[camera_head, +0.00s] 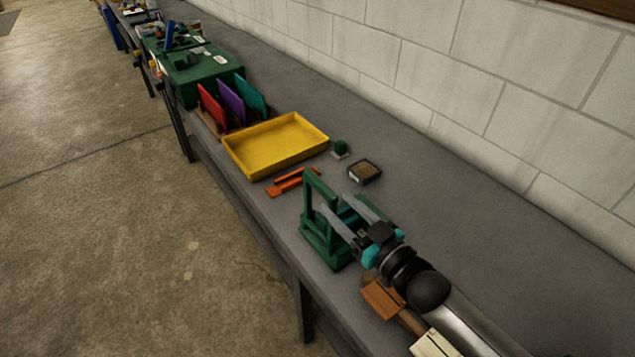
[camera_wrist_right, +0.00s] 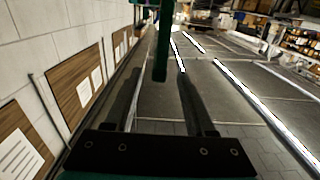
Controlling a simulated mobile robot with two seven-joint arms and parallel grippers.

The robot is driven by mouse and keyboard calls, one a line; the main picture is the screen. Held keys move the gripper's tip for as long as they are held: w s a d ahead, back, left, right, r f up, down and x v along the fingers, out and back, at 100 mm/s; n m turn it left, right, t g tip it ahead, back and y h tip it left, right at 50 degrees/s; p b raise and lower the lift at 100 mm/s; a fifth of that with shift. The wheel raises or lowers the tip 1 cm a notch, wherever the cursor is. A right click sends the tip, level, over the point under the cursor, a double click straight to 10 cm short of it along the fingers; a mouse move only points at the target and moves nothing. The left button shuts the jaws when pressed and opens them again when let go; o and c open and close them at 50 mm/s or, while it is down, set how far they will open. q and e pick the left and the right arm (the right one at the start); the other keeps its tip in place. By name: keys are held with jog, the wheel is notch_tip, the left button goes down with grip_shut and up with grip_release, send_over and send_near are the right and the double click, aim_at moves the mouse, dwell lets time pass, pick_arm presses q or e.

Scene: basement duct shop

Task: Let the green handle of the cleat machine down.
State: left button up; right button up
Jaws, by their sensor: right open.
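The green cleat machine (camera_head: 322,250) stands on the grey bench, near its front edge. Its green handle (camera_head: 320,187) stands raised above the body. My right gripper (camera_head: 338,203) is open at the machine, its two pale fingers reaching toward the handle from the right. In the right wrist view the green handle (camera_wrist_right: 161,50) hangs down in the picture between the two dark fingers (camera_wrist_right: 163,98); I cannot tell whether it touches either one. The gripper hides part of the machine's right side. My left gripper is not in view.
A yellow tray (camera_head: 275,146), orange tools (camera_head: 290,182), a small dark box (camera_head: 364,171) and a green-topped piece (camera_head: 340,149) lie beyond the machine. A brown wooden piece (camera_head: 382,299) lies under my right arm. The bench's back right is clear along the wall.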

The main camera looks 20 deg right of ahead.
aim_at(317, 185)
jog(key=x, duration=0.8)
grip_shut()
dwell(0.5)
dwell(1.0)
